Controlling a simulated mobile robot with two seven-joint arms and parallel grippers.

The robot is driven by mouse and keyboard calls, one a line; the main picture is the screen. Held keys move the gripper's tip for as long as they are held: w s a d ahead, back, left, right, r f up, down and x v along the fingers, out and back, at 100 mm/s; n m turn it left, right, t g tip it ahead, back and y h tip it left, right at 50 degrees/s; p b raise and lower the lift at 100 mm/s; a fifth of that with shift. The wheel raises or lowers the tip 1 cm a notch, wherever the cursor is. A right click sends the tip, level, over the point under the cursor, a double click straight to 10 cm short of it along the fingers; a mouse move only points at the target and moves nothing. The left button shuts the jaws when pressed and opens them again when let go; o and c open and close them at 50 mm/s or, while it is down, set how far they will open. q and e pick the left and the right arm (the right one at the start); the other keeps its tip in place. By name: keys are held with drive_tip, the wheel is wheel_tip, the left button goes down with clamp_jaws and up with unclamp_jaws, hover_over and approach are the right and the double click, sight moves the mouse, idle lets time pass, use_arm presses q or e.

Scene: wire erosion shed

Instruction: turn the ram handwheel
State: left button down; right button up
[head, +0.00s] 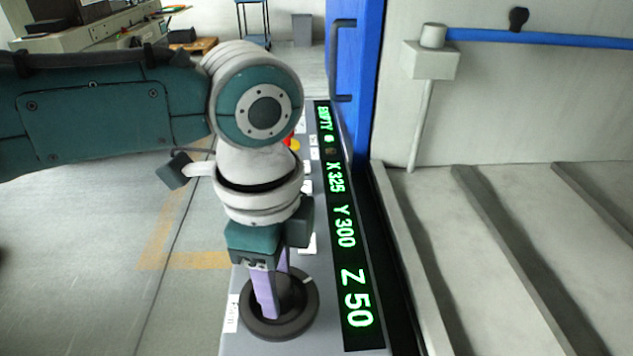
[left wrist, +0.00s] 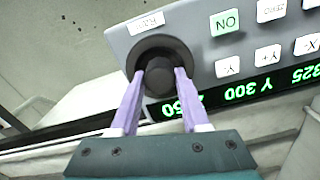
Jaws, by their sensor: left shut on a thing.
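The ram handwheel (head: 309,314) is a dark round wheel with a small light mark on its rim, at the near end of the grey control panel. My left gripper (head: 270,303) points down onto it, its lilac fingers at the wheel's middle. In the left wrist view the handwheel (left wrist: 160,43) shows a dark central hub between the two fingertips (left wrist: 160,74), and the gripper is shut on that hub. The fingers hide part of the wheel in the head view. My right gripper is not in view.
The control panel (left wrist: 200,52) has several buttons, one labelled ON, beside the wheel. A green display (head: 345,235) reads EMPTY, X 325, Y 300, Z 50. A blue door edge with a handle (head: 342,60) and a slatted machine bed (head: 530,250) lie to the right. Open floor (head: 100,250) is at left.

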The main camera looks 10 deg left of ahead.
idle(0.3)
use_arm(q)
drive_tip(key=shift+c, duration=1.9)
unclamp_jaws()
wheel_tip(320, 180, up, 10)
drive_tip(key=p, duration=0.2)
